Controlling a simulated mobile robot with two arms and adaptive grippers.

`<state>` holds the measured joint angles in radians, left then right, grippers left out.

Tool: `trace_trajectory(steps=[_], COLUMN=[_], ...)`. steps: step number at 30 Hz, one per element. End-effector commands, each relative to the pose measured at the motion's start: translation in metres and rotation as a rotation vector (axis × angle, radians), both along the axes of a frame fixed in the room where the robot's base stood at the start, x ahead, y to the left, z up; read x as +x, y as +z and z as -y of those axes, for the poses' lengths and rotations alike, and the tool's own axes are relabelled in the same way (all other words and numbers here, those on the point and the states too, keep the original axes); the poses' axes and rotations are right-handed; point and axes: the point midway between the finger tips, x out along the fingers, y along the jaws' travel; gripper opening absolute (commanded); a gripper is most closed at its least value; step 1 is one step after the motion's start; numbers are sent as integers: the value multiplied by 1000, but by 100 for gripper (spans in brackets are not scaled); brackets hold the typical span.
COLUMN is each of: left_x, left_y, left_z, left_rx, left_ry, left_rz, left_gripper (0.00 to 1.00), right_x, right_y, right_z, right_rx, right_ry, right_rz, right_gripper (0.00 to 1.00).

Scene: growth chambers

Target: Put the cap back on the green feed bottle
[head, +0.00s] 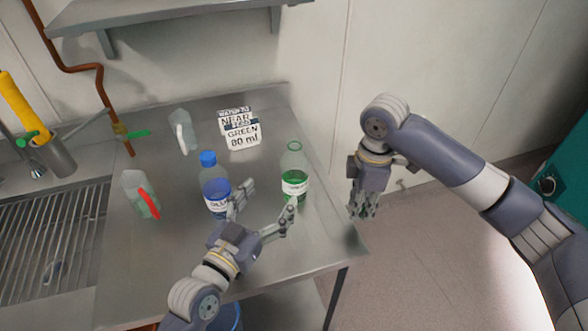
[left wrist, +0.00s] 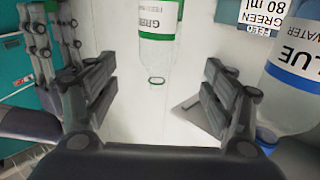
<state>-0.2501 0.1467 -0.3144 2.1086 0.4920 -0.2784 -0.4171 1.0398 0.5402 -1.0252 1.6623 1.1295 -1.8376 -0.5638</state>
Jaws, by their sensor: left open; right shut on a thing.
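The green feed bottle (head: 294,178) stands upright near the right side of the steel bench, with green liquid, a white label and an open, uncapped neck. It also shows upside down in the left wrist view (left wrist: 157,45), ahead and between the fingers. My left gripper (head: 271,195) is open, its fingers in front of the bottle, one close to it; I see no grip on it. My right gripper (head: 362,213) is shut, pointing down beyond the bench's right edge. What it holds, probably the cap, is mostly hidden by its fingers.
A blue-capped bottle (head: 214,188) stands just left of my left gripper. A sign (head: 241,132) reads "GREEN 80 ml" behind. A sink rack (head: 50,240) is at far left.

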Motion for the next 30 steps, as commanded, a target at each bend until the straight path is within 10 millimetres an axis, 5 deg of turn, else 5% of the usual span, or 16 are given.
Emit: trace_trajectory(steps=[7, 19, 30], left_x=[7, 57, 61], left_y=[2, 2, 0], left_z=[3, 29, 31], left_rx=[-2, -2, 0], left_ry=[1, 0, 0], left_rz=[1, 1, 0], left_gripper=[76, 76, 76], right_x=[0, 0, 0], right_y=[3, 15, 15], right_z=[0, 0, 0], right_rx=[0, 0, 0], right_ry=[0, 0, 0], right_rz=[0, 0, 0], right_gripper=[18, 18, 18])
